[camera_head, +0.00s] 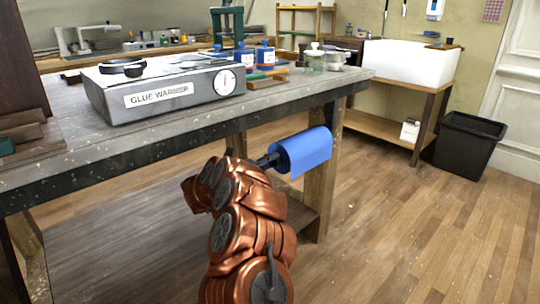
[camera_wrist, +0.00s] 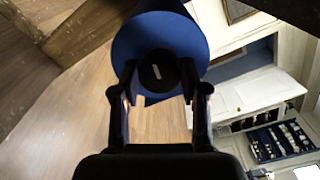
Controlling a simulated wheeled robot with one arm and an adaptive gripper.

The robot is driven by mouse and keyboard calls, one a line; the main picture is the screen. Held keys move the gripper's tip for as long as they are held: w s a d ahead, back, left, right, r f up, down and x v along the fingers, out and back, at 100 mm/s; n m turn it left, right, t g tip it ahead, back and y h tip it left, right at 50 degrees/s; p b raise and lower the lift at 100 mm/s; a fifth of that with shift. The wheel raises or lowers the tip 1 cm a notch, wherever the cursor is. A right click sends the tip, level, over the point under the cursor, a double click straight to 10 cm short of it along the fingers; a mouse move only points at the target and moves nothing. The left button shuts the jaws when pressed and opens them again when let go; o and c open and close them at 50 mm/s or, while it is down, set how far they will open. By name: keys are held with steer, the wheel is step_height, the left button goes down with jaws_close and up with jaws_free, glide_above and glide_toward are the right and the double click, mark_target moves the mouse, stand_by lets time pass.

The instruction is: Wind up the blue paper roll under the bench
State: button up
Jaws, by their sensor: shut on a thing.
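The blue paper roll (camera_head: 305,150) hangs under the bench (camera_head: 190,137) near its right leg, with a loose sheet hanging down at its right side. In the wrist view the blue roll (camera_wrist: 135,50) is seen end-on. My gripper (camera_wrist: 160,78) has its two fingers on either side of the dark round knob (camera_wrist: 157,70) at the roll's end and is shut on it. In the head view my copper-coloured arm reaches up from below, and my gripper (camera_head: 268,161) meets the roll's left end. The fingertips are small and dark there.
A glue warmer box (camera_head: 165,90) stands on the bench, with blue tins (camera_head: 265,57) and a glass jar (camera_head: 314,62) behind it. The bench leg (camera_head: 322,185) is close to the roll. A white sink (camera_head: 408,62) and black bin (camera_head: 468,143) stand at right. Floor at right is clear.

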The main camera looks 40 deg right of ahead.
steer(key=shift+f+n+p, duration=0.15)
steer(key=shift+n+p, duration=3)
steer(key=shift+n, duration=0.5)
steer(key=shift+f+n+p, duration=0.15)
steer(key=shift+n+p, duration=2.95)
steer(key=shift+n, duration=0.55)
steer(key=o, duration=1.1)
steer(key=shift+o, duration=0.2)
steer(key=shift+a, duration=0.15)
steer(key=a, duration=1.1)
steer(key=shift+a, duration=0.4)
